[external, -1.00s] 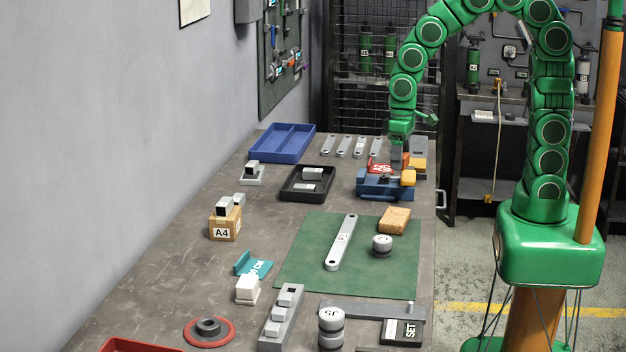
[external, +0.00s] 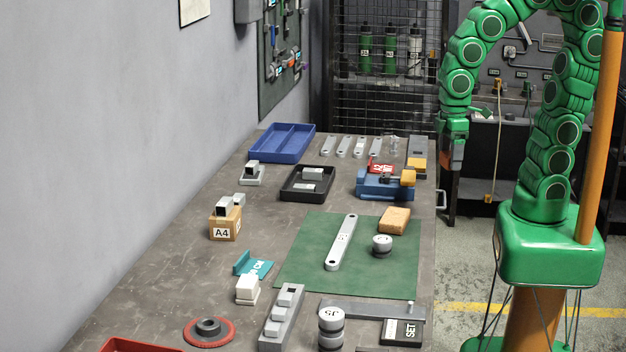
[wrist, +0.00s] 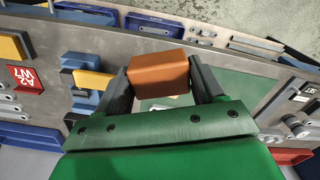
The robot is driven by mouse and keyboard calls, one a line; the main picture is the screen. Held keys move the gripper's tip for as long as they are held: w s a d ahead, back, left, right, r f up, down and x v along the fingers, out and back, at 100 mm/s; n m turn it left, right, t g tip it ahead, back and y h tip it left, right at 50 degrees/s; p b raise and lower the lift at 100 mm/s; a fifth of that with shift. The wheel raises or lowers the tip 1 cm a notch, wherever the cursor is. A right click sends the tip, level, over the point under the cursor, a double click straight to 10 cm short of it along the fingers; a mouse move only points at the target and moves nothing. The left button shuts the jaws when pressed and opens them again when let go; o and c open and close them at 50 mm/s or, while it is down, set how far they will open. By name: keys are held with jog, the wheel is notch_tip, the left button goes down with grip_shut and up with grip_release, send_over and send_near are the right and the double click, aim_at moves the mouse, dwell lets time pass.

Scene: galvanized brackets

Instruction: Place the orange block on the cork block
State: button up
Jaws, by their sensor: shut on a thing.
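My gripper (wrist: 158,88) is shut on the orange block (wrist: 158,73), which sits between its two fingers in the wrist view. In the external view my gripper (external: 452,160) hangs just past the table's right edge, above table height; the block is hard to make out there. The cork block (external: 394,220) is a tan block lying on the upper right of the green mat (external: 305,250), with nothing on top of it. It is nearer the camera than my gripper. I cannot make it out in the wrist view, where the held block covers part of the mat.
A blue vise (external: 372,187) with a yellow-orange piece stands behind the mat. A silver bar (external: 342,243) and a round weight (external: 382,245) lie on the mat near the cork block. A black tray (external: 292,193) and blue tray (external: 268,152) stand farther left.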

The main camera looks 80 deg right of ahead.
jog(key=w+a+f, duration=0.2)
jog(key=w+f, duration=0.2)
jog(key=w, duration=0.5)
send_over(395, 215)
jog(key=s, duration=0.1)
notch_tip(395, 215, down, 4)
jog(key=shift+s+d+f, duration=0.1)
jog(key=shift+s+f, duration=0.05)
jog(key=shift+f, duration=0.1)
jog(key=shift+w+f, duration=0.55)
jog(key=shift+f, duration=1.7)
jog(key=shift+f, duration=0.1)
jog(key=o, duration=1.1)
jog(key=shift+o, duration=0.2)
